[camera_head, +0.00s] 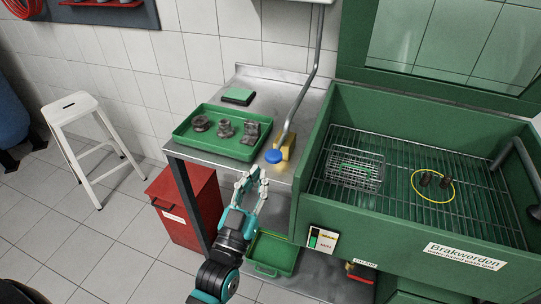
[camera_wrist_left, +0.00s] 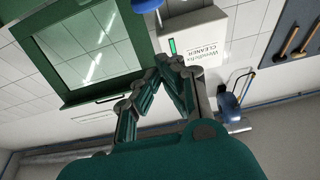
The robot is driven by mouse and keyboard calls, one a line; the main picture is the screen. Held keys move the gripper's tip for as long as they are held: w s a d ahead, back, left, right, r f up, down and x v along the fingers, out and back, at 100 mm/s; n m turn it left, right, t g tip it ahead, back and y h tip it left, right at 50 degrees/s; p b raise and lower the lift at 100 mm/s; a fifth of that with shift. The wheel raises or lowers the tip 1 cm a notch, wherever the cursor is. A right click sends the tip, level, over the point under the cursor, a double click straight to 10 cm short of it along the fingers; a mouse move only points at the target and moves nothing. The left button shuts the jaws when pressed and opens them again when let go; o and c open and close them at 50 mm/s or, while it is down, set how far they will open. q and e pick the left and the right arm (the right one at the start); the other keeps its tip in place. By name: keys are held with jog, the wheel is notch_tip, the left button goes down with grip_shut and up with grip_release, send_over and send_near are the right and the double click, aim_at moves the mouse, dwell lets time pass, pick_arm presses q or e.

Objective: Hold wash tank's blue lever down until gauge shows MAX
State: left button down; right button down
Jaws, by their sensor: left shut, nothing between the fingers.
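The blue lever end (camera_head: 273,156), a round blue knob, sits by a yellow block (camera_head: 287,146) at the foot of a grey pipe, left of the green wash tank (camera_head: 420,226). My left gripper (camera_head: 252,176) is shut and empty, in front of the bench edge, just below and left of the knob; I see no contact. In the left wrist view the shut fingers (camera_wrist_left: 169,62) point upward, and a blue part, likely the knob, is cut off at the top edge. A white box (camera_wrist_left: 186,50) marked CLEANER there has a small green bar; I cannot read any MAX on it. My right gripper is out of view.
A green tray (camera_head: 213,150) with several dark metal parts and a small green box (camera_head: 238,95) stand on the steel bench. The tank grid holds a wire basket (camera_head: 355,170) and a yellow ring (camera_head: 414,186). A red cabinet (camera_head: 187,208) stands below; a white stool (camera_head: 77,107) stands left.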

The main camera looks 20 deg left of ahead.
pick_arm(q)
notch_tip(320, 180, up, 4)
jog(key=p, duration=0.3)
send_over(272, 154)
jog(key=s, duration=0.2)
jog(key=shift+w+d+f, duration=0.1)
jog(key=shift+d+f, duration=0.05)
jog(key=shift+d, duration=0.25)
notch_tip(272, 154, down, 3)
jog(key=shift+f+b, duration=0.1)
jog(key=shift+b, duration=0.2)
jog(key=shift+f, duration=0.6)
